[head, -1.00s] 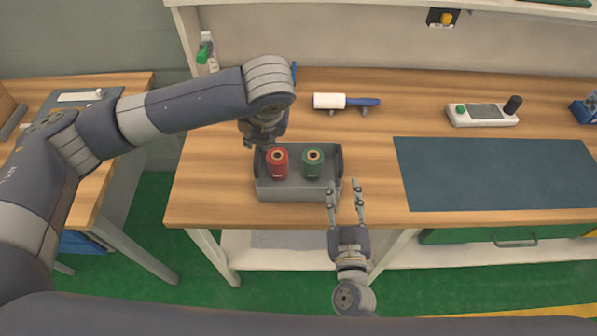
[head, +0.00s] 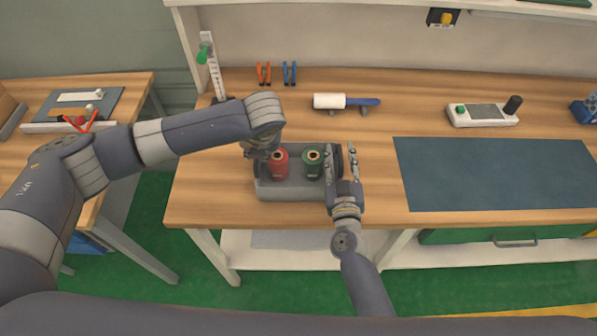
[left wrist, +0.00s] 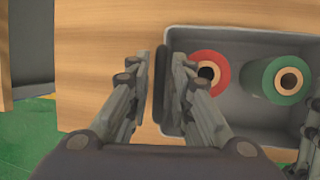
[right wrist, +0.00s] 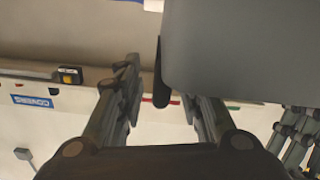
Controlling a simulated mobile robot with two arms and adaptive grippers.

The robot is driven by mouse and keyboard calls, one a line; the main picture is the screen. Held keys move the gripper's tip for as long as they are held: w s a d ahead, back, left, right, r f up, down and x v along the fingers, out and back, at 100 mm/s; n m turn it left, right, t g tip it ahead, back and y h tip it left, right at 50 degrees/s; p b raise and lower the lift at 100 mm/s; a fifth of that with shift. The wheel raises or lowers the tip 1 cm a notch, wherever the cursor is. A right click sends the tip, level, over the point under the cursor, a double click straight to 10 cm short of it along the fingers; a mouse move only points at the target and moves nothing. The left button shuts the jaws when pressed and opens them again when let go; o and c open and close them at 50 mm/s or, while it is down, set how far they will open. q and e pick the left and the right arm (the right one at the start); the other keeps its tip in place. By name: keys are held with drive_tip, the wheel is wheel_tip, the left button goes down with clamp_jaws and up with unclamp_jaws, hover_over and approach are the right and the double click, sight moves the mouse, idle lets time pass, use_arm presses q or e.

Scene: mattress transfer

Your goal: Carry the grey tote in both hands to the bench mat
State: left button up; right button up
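The grey tote (head: 290,188) stands on the wooden bench, holding a red spool (head: 278,163) and a green spool (head: 312,163). My left gripper (head: 259,152) is at the tote's left end; in the left wrist view its open fingers (left wrist: 162,62) stand either side of the dark left handle (left wrist: 162,85), with gaps showing. My right gripper (head: 340,150) is at the right end; in the right wrist view its open fingers (right wrist: 163,85) straddle the dark right handle (right wrist: 158,80), one finger partly behind the tote wall. The dark bench mat (head: 495,173) lies bare to the right.
A white roller with a blue handle (head: 345,102) lies behind the tote. A control box (head: 484,112) stands behind the mat. Orange pliers (head: 264,73) and blue pliers (head: 290,73) are at the back. Bare bench separates tote and mat.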

use_arm(q)
drive_tip(key=shift+c, duration=0.5)
use_arm(e)
drive_tip(key=shift+c, duration=0.6)
use_arm(q)
clamp_jaws()
use_arm(e)
drive_tip(key=c, duration=0.4)
clamp_jaws()
use_arm(q)
drive_tip(key=shift+a+r, duration=0.1)
use_arm(e)
drive_tip(key=shift+r, duration=0.1)
